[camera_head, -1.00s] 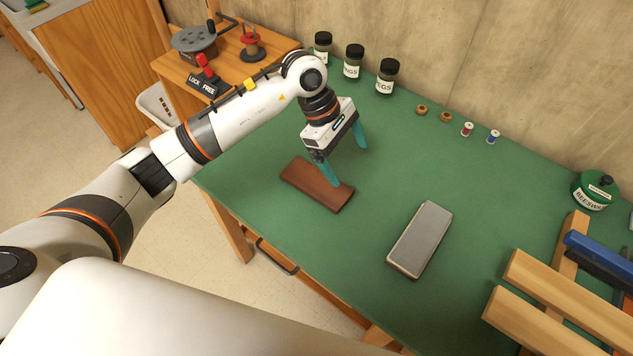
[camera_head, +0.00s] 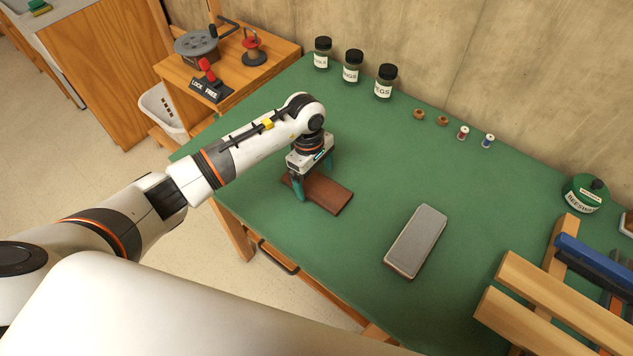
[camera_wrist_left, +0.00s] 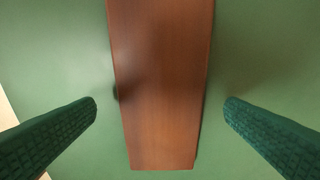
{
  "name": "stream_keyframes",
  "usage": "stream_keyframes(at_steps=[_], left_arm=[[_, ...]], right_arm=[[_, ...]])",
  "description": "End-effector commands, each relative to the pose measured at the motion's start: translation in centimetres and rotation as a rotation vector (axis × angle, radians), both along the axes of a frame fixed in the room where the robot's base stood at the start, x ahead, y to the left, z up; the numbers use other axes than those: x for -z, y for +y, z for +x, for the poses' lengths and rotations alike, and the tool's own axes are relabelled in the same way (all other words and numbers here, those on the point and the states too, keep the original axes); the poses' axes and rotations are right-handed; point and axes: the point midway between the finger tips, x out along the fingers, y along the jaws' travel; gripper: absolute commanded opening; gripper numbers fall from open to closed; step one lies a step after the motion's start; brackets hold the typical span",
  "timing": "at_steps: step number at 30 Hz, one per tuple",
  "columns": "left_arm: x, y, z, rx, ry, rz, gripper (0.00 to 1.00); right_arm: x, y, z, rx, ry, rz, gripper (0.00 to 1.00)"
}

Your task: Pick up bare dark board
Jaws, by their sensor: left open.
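The bare dark board (camera_head: 328,194) is a flat reddish-brown slab lying on the green table top near its left front edge. My left gripper (camera_head: 314,184) is open above the left end of the board, pointing down, with one teal finger on each side of it. In the left wrist view the board (camera_wrist_left: 160,85) runs lengthwise between the two green fingers (camera_wrist_left: 160,112), with a gap on both sides. The gripper hides part of the board's left end in the head view. My right gripper is not in view.
A grey block (camera_head: 415,240) lies to the right on the green table (camera_head: 370,150). Jars (camera_head: 353,67) and small spools (camera_head: 463,133) stand along the back. A wooden rack (camera_head: 555,300) and a green tin (camera_head: 585,193) are at the right. The table around the board is clear.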

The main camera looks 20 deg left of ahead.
Motion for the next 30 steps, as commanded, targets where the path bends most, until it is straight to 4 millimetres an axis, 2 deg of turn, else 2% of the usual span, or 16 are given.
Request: stream_keyframes(at_steps=[4,12,21,22,30], left_arm=[[1.5,-0.3,0.0,-0.001,0.000,-0.001,0.93],[1.9,-0.3,0.0,0.001,-0.002,-0.001,0.93],[1.8,-0.3,0.0,0.001,-0.002,-0.001,0.44],[1.8,-0.3,0.0,0.001,-0.003,-0.001,0.41],[1.4,-0.3,0.1,0.000,-0.005,-0.002,0.41]], right_arm=[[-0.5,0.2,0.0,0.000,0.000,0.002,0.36],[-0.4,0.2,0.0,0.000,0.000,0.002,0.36],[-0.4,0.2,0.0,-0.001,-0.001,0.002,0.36],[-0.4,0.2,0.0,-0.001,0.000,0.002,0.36],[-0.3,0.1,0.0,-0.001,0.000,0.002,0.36]])
